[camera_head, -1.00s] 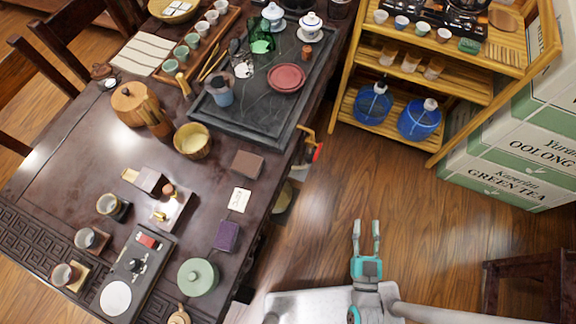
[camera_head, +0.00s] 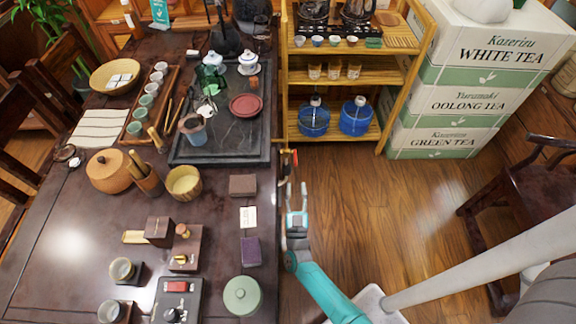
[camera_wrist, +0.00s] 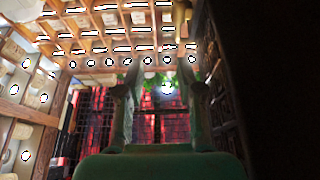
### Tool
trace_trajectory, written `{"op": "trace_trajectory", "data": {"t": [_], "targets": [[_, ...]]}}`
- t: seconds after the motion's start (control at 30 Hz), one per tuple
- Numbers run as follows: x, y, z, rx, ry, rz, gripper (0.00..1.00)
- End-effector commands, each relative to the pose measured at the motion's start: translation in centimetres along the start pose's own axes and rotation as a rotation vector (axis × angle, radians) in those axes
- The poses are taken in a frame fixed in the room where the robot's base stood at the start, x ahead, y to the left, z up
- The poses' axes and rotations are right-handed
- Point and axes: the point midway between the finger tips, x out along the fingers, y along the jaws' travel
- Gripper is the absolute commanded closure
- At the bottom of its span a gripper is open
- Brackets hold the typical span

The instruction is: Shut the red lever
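The red lever (camera_head: 294,158) is small and sits on a brass-coloured fitting at the right edge of the dark table, beside the black tea tray's corner. Its exact angle is too small to tell. My gripper (camera_head: 297,187) is just below the lever in the head view, over the floor beside the table edge. Its two fingers are apart with nothing between them. In the wrist view my gripper (camera_wrist: 157,92) also shows open, with a dark, blurred scene ahead; I cannot pick out the lever there.
The table (camera_head: 65,245) with tea things lies to the left. A bamboo shelf (camera_head: 340,82) with two blue water jugs stands ahead, and stacked tea boxes (camera_head: 440,105) to its right. A wooden chair (camera_head: 520,185) is at the right. The floor (camera_head: 390,195) between is clear.

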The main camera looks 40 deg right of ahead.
Motion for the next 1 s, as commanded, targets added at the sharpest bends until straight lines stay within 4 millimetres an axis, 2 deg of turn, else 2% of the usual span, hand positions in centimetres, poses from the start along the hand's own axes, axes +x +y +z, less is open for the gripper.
{"op": "trace_trajectory", "data": {"t": [0.4,0.6,0.8,1.0], "targets": [[6.6,0.1,-0.1,0.0,0.002,0.001,0.64],[9.2,0.0,0.0,0.001,0.0,0.0,0.64],[10.2,0.1,0.0,0.0,-0.001,-0.001,0.64],[10.3,0.0,0.0,0.0,-0.001,-0.001,0.64]]}}
